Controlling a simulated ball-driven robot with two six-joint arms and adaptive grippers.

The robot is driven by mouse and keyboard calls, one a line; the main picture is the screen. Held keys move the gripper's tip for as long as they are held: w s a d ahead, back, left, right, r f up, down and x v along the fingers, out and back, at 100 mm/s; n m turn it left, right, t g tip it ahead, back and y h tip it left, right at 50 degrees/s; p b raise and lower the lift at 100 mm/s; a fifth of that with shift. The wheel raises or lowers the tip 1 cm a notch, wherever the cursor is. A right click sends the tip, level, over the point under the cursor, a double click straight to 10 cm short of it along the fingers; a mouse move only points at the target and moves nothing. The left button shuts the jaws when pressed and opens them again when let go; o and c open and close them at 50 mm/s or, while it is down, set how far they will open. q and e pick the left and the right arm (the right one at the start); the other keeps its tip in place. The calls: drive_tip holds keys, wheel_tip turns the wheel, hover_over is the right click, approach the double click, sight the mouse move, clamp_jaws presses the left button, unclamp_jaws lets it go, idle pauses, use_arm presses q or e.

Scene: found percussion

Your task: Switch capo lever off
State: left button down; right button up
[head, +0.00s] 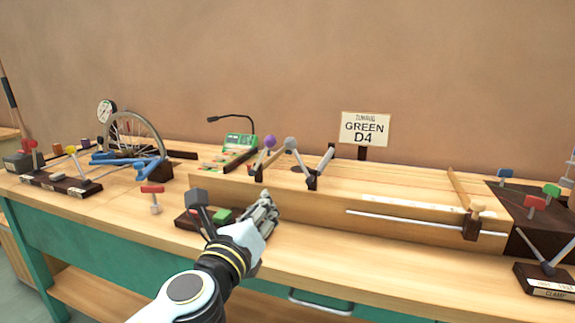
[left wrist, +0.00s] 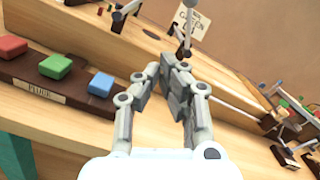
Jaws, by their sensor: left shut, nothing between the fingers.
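No label reading "capo" is legible, so I cannot tell for certain which part is the capo lever. On the long wooden string box (head: 400,227), a lever with a grey ball knob (head: 290,144) and a bare grey rod (head: 327,158) rise in a V from a dark bracket. A purple-knobbed lever (head: 269,142) stands just left. My left gripper (head: 268,203) is shut and empty, in front of the box's left part and apart from these levers. In the left wrist view its closed fingers (left wrist: 180,82) show, with levers (left wrist: 186,28) beyond. My right gripper is out of view.
A dark block with red, green (left wrist: 55,66) and blue buttons lies beside my left gripper. A wooden bar (head: 458,188) crosses the box's right end. A "CLAMP" base (head: 551,285) stands front right. A bicycle wheel (head: 133,137) stands back left. The front bench is partly clear.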

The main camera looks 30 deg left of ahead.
use_arm(q)
drive_tip(key=shift+s, duration=0.1)
drive_tip(key=w+a+r+p, duration=0.4)
drive_tip(key=w, duration=0.6)
drive_tip(key=shift+a, duration=0.3)
